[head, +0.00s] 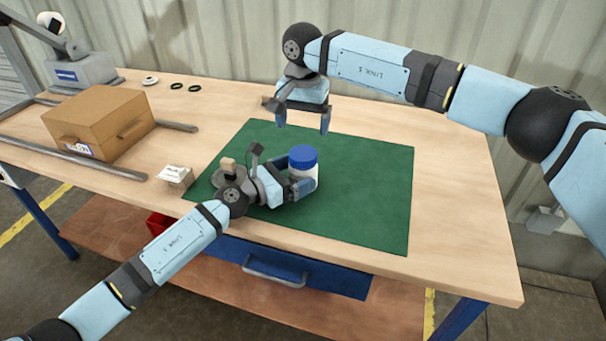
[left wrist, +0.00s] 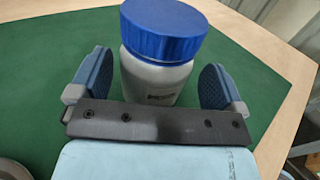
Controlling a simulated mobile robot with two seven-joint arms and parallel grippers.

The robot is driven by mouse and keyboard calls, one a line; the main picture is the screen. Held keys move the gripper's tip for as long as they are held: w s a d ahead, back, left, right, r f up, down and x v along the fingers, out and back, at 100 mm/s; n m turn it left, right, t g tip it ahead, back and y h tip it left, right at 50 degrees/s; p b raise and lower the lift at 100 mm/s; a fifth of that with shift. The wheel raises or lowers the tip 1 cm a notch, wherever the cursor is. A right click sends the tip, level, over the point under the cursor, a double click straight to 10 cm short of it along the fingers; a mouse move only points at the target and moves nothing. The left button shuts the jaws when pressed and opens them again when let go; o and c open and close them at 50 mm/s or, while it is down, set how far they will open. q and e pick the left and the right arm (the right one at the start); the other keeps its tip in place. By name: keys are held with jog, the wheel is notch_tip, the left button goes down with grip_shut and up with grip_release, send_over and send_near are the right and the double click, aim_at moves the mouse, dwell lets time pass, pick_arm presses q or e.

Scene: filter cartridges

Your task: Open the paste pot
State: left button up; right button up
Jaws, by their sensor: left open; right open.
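The paste pot (head: 303,163) is a white jar with a blue lid (head: 303,153), upright on the green mat (head: 368,190). The lid is on it. In the left wrist view, the pot (left wrist: 157,82) and its blue lid (left wrist: 163,28) stand between the two fingers. My left gripper (head: 303,186) is open, its fingers on either side of the pot with gaps visible in the left wrist view (left wrist: 158,85). My right gripper (head: 303,122) is open and empty, pointing down above the mat's far edge, behind the pot.
A cardboard box (head: 98,122) stands on the left of the table between grey rails (head: 90,156). A small box (head: 175,176) sits by the mat's left edge. Black rings (head: 194,88) and a white ring (head: 150,81) lie at the back. The mat's right side is clear.

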pick_arm(q)
jog(key=shift+x, duration=0.85)
jog(key=shift+c, duration=0.2)
